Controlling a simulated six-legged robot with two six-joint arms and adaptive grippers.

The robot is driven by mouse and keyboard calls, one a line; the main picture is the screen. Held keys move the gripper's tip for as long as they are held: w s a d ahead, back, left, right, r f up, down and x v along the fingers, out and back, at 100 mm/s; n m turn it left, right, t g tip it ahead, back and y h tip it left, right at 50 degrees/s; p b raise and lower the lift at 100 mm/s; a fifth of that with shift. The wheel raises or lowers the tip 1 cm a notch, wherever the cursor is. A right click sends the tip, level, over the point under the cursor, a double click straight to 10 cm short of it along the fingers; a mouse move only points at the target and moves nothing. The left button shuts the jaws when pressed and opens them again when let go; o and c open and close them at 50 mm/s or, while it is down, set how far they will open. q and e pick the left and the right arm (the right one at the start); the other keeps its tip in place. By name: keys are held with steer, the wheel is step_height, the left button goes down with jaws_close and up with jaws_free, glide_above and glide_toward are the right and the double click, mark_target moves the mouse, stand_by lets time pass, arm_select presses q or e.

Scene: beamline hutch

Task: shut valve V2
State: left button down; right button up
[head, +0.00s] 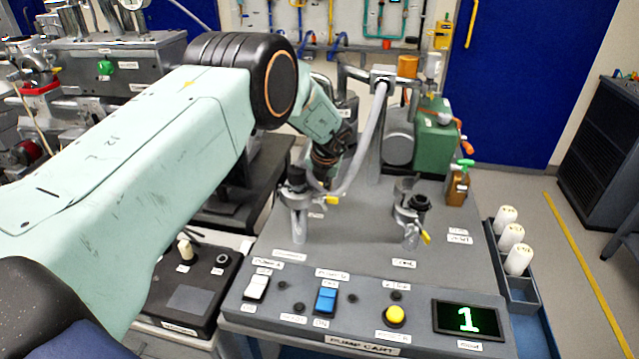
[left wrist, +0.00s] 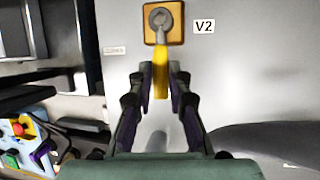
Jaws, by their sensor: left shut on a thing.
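Valve V2 shows in the left wrist view as an orange square plate (left wrist: 164,20) with a round grey hub, beside a white "V2" label (left wrist: 204,26). Its yellow handle (left wrist: 161,53) points down from the hub, close to vertical. My left gripper (left wrist: 160,76) is shut on the handle, one finger on each side. In the head view my left arm reaches over from the left and its dark wrist (head: 328,155) comes down behind the pump cart's left fitting. The fingertips and V2 cannot be made out there. My right gripper is in neither view.
The pump cart (head: 340,240) carries pipe fittings with yellow levers (head: 425,238), a hose (head: 366,150) and a green unit (head: 434,135). Its front panel has switches, a yellow button (head: 394,316) and a display (head: 467,318) reading 1. White bottles (head: 511,237) stand in a right-hand tray.

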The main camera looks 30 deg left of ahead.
arm_select(q)
steer(key=shift+s+a+m+h+p, duration=0.1)
steer(key=shift+a+m+h+p, duration=0.3)
steer(key=shift+m, duration=0.3)
steer(key=c, duration=1.3)
jaws_free()
steer(key=v, duration=1.2)
steer(key=shift+s+d, duration=0.15)
steer(key=shift+s, duration=0.1)
steer(key=shift+f, duration=0.1)
